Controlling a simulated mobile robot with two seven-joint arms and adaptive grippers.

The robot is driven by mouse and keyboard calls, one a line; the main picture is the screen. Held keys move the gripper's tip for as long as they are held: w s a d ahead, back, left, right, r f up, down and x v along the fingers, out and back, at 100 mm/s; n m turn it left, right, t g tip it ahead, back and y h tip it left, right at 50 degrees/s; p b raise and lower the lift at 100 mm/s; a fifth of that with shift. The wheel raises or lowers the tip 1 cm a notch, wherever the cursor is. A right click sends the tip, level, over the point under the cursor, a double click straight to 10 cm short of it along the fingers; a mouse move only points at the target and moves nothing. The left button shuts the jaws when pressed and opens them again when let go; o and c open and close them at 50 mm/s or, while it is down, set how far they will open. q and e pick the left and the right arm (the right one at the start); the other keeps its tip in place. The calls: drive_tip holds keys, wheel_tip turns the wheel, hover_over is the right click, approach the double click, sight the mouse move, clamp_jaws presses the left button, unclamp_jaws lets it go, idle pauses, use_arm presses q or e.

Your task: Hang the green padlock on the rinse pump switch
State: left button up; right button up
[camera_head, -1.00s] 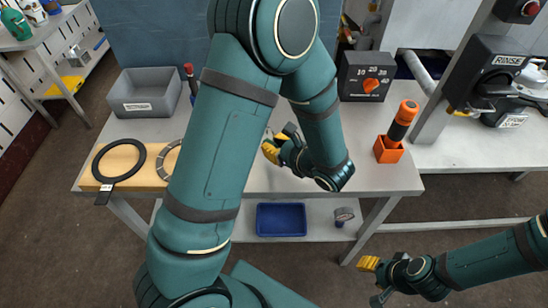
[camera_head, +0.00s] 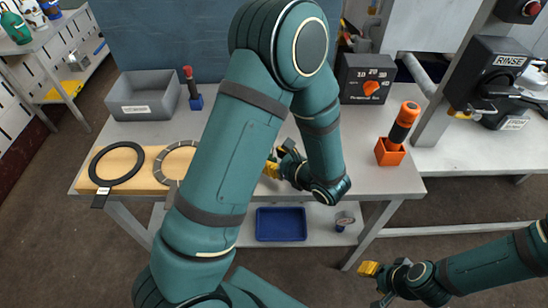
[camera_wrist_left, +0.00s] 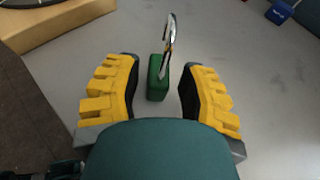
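The green padlock (camera_wrist_left: 158,78) stands on the grey table in the left wrist view, with its silver shackle pointing up and away from the camera. My left gripper (camera_wrist_left: 160,88) is open, with one yellow finger on each side of the padlock and gaps between. In the head view my left gripper (camera_head: 272,167) is low over the table, and my own arm hides the padlock. The rinse pump switch (camera_head: 488,78) is a black box labelled RINSE on a post at the right. My right gripper (camera_head: 370,271) hangs at the lower right, away from the table; its finger opening is unclear.
A wooden board with black and grey rings (camera_head: 118,165) lies at the table's left. A grey bin (camera_head: 143,107) stands behind it. A blue tray (camera_head: 281,223) is on the lower shelf.

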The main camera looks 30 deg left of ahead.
use_arm(q)
drive_tip(key=shift+r, duration=0.25)
drive_tip(key=p+v, duration=0.2)
drive_tip(key=v, duration=1)
